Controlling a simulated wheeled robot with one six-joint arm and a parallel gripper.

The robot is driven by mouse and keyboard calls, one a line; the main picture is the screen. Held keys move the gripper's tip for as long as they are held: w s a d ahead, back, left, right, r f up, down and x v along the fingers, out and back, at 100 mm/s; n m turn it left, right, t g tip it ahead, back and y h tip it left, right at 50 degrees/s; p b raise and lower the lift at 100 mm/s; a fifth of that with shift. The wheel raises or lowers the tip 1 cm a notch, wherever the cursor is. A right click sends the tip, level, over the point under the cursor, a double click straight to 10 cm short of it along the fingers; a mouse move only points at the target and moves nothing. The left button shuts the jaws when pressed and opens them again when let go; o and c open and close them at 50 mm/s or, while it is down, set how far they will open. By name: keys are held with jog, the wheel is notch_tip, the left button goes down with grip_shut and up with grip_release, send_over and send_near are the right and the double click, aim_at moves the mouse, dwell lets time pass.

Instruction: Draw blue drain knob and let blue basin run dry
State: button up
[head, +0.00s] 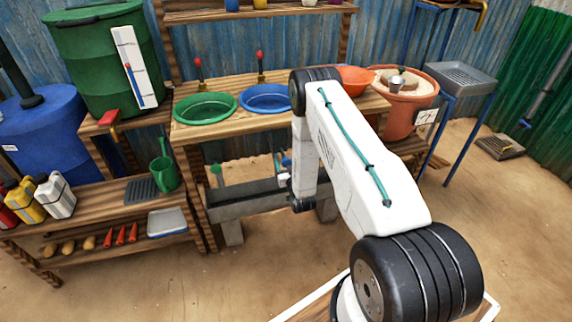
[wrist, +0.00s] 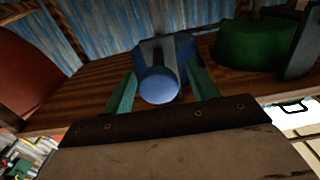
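The blue basin (head: 266,98) sits in the wooden bench between a green basin (head: 205,108) and an orange basin (head: 354,79); my arm covers part of its right side. Its inside looks blue, and I cannot tell the water level. The blue drain knob (wrist: 158,86) is under the bench, round end facing the wrist camera. My gripper (wrist: 162,88) has its two teal fingers on either side of the knob, with gaps visible, so it is open around it. In the head view the gripper (head: 280,163) is small and partly hidden by my arm.
A grey trough (head: 245,199) runs below the bench front. A green knob (head: 215,171) hangs left of my gripper. Red-topped taps (head: 260,67) stand behind the basins. A lower shelf (head: 100,205) with jugs and tools stands left. The sandy floor in front is clear.

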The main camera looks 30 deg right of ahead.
jog(key=shift+s+d, duration=0.1)
jog(key=shift+d, duration=0.05)
jog(key=shift+s, duration=0.2)
jog(key=v, duration=0.7)
jog(key=shift+s, duration=0.15)
